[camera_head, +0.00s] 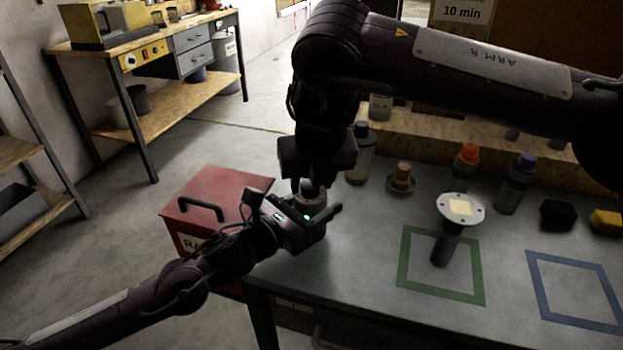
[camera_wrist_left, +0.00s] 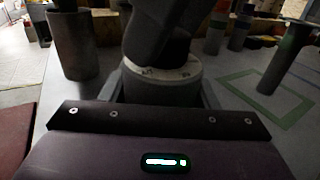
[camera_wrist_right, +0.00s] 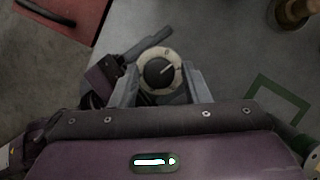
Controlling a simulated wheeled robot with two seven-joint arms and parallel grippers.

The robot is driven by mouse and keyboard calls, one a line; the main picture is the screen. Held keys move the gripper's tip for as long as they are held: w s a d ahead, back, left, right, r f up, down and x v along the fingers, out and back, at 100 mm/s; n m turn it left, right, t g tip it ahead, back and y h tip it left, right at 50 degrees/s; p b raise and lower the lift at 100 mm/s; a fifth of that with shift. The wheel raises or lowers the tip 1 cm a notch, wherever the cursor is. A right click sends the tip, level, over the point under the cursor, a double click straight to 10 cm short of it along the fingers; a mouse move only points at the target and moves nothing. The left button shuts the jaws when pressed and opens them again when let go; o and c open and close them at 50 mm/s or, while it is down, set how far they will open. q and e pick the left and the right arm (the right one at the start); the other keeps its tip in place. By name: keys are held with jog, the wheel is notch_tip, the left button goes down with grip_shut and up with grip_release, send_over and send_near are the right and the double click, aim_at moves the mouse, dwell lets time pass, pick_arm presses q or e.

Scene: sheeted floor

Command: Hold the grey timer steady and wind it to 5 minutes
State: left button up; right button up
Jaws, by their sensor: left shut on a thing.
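The grey timer (camera_head: 309,199) is at the table's left edge, beside the red box. It is round, with a pale marked ring and a dark knob (camera_wrist_right: 158,72) with a white pointer line, pointing up and right in the right wrist view. My left gripper (camera_head: 311,212) is shut on its body; the timer also shows between the fingers in the left wrist view (camera_wrist_left: 161,88). My right gripper (camera_head: 318,178) is directly above the timer, pointing down. Its fingers (camera_wrist_right: 160,88) are apart, with the knob showing between them. I cannot tell if they touch it.
The red box (camera_head: 207,200) stands left of the table. A grey bottle (camera_head: 360,155) and a brown knobbed piece (camera_head: 401,180) are right of my right gripper. A white-disc object (camera_head: 445,240) stands at the green square (camera_head: 405,262). The blue square (camera_head: 575,321) is clear.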

jog(key=shift+o, duration=0.7)
jog(key=v, duration=1.2)
pick_arm(q)
jog(key=o, duration=1.1)
jog(key=shift+o, duration=0.2)
